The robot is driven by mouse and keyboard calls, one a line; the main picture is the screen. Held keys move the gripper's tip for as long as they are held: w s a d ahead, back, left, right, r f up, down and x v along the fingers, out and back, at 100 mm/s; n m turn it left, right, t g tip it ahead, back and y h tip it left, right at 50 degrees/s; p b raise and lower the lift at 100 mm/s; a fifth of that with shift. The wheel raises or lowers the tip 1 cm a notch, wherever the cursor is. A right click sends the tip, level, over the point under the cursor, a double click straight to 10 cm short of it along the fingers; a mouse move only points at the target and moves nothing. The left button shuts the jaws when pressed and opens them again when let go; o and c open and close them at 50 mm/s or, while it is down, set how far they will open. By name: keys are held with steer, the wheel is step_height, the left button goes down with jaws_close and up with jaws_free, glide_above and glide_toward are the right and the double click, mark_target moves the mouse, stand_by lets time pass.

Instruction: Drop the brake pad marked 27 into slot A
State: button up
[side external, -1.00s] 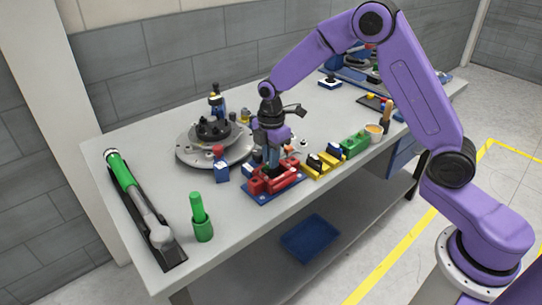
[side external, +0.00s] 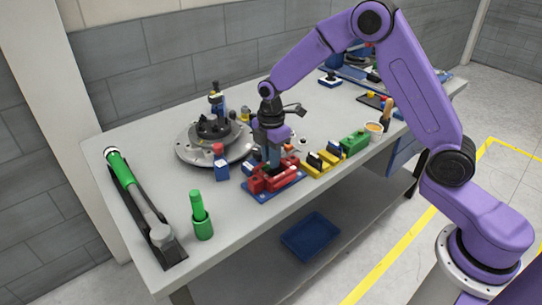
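My gripper (side external: 274,160) points down at the red slotted fixture on a blue base (side external: 272,188), near the front edge of the bench. Its fingertips are at or just above the red blocks; the gap between them is too small and covered to read. Whether a brake pad is between the fingers I cannot tell. The number 27 and the slot letter A are not legible in this view. Yellow holders with dark pieces (side external: 318,164) stand right of the red fixture.
A round grey turntable (side external: 190,147) with a dark hub stands behind left. A blue block with a red top (side external: 221,168), a green cylinder (side external: 201,222) and a green-handled tool in a black tray (side external: 140,200) are at left.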

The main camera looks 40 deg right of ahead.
steer(key=shift+r, duration=0.1)
steer(key=shift+r, duration=1.45)
steer(key=o, duration=0.6)
steer(key=shift+c, duration=0.2)
steer(key=shift+r, duration=2.2)
